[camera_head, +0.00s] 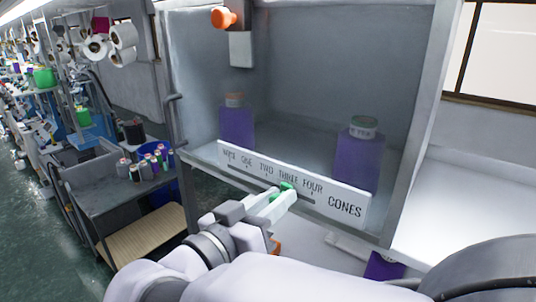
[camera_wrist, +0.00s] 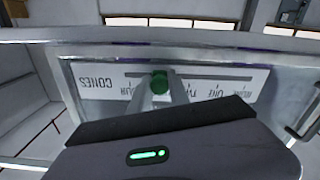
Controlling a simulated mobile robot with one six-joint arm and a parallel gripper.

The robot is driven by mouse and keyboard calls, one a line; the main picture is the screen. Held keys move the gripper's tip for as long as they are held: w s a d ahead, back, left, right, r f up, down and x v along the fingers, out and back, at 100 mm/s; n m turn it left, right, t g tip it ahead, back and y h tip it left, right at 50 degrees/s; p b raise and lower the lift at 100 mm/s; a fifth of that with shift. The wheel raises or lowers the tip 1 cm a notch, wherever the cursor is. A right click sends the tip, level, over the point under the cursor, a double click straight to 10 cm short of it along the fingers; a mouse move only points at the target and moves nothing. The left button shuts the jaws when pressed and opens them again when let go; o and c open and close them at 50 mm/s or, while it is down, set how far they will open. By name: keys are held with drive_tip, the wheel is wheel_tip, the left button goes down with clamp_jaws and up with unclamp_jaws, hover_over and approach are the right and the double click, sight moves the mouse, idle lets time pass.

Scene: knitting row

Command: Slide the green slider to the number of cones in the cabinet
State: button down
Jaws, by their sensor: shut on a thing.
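The open cabinet (camera_head: 305,60) holds two purple cones: one at the left (camera_head: 236,125) with an orange-brown top and one at the right (camera_head: 358,158) with a pale green top. A white scale plate (camera_head: 345,205) on its front edge reads, left to right, a blurred first word, ONE, TWO, THREE, FOUR, then CONES. The green slider (camera_head: 287,186) sits in the slot by THREE. My gripper (camera_head: 281,193) is shut on it. In the wrist view the plate (camera_wrist: 97,82) appears upside down, with the slider (camera_wrist: 160,82) between the fingers, which hide THREE.
An orange knob (camera_head: 223,18) is at the cabinet's upper left. A grey cart (camera_head: 85,195) with several small spools stands to the left. Another purple object (camera_head: 383,266) lies below the cabinet. A pale surface is at the right.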

sight(266, 181)
drive_tip(key=w+a+b, duration=0.1)
drive_tip(key=a+b, duration=0.1)
drive_tip(key=w+a+b, duration=0.1)
drive_tip(key=w+b, duration=0.1)
drive_tip(key=shift+a+f, duration=0.2)
drive_tip(key=shift+a, duration=0.2)
drive_tip(key=shift+w+a+r, duration=0.1)
drive_tip(key=shift+r, duration=0.1)
drive_tip(key=c, duration=1.2)
unclamp_jaws()
drive_tip(key=shift+c, duration=0.2)
drive_tip(key=shift+o, duration=0.2)
drive_tip(key=v, duration=1.7)
drive_tip(key=shift+s, duration=0.25)
